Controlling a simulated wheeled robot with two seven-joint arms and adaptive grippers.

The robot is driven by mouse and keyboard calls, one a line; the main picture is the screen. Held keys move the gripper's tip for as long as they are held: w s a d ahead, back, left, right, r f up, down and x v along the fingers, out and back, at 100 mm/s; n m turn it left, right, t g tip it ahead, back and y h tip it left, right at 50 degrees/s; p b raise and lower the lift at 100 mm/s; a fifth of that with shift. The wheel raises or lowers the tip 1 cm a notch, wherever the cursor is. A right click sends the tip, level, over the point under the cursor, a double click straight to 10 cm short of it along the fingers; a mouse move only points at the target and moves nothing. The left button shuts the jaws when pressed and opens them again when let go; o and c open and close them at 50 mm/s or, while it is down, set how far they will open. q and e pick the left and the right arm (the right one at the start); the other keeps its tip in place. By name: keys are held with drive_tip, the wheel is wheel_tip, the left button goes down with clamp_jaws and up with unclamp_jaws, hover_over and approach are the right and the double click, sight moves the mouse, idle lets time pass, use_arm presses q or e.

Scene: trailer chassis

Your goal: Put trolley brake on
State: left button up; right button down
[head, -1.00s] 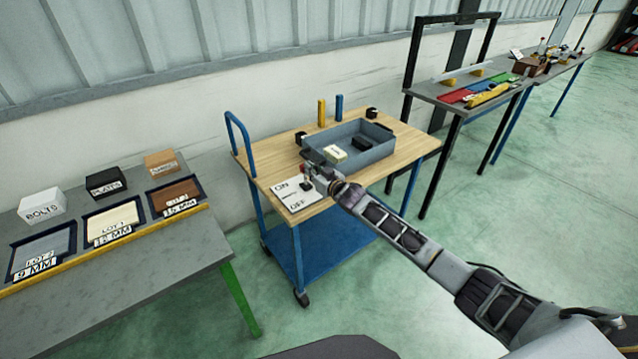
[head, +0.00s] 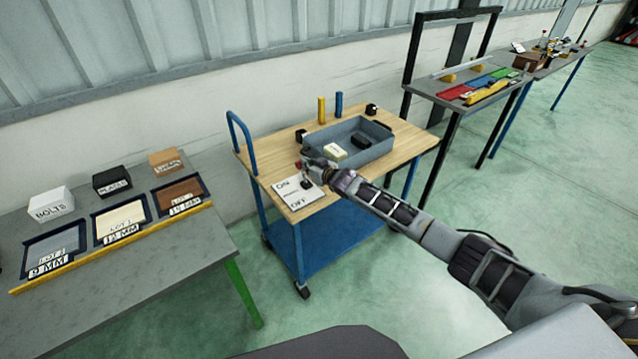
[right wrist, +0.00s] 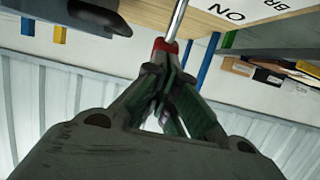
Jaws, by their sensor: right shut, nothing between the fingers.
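The trolley (head: 275,190) has a wooden top and blue frame. A white plate (head: 289,195) marked ON and OFF lies at its front left corner, with ON farther back. A brake lever with a red knob (head: 299,164) stands beside the plate. In the right wrist view the red knob (right wrist: 164,46) sits on a silver rod just past my fingertips. My right gripper (head: 306,168) is shut and empty, at the knob; I cannot tell if it touches. It also shows in the right wrist view (right wrist: 163,68). The lever's exact setting is unclear. My left gripper is not in view.
A grey tray (head: 376,151) holding a cream box (head: 334,152) and a dark item stands on the trolley behind my gripper. Yellow (head: 321,111) and blue (head: 339,105) posts stand at the back. A grey bench (head: 150,262) with labelled boxes is at left.

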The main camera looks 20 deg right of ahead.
drive_tip(key=shift+w+a+r, duration=0.1)
drive_tip(key=shift+w+a, duration=0.05)
drive_tip(key=shift+w, duration=0.1)
drive_tip(key=shift+w+a, duration=0.1)
drive_tip(key=shift+w, duration=0.45)
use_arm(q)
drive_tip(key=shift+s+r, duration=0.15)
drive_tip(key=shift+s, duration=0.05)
use_arm(e)
drive_tip(key=shift+w+a+r, duration=0.1)
drive_tip(key=shift+r, duration=0.05)
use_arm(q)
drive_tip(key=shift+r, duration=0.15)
use_arm(e)
drive_tip(key=shift+r, duration=0.15)
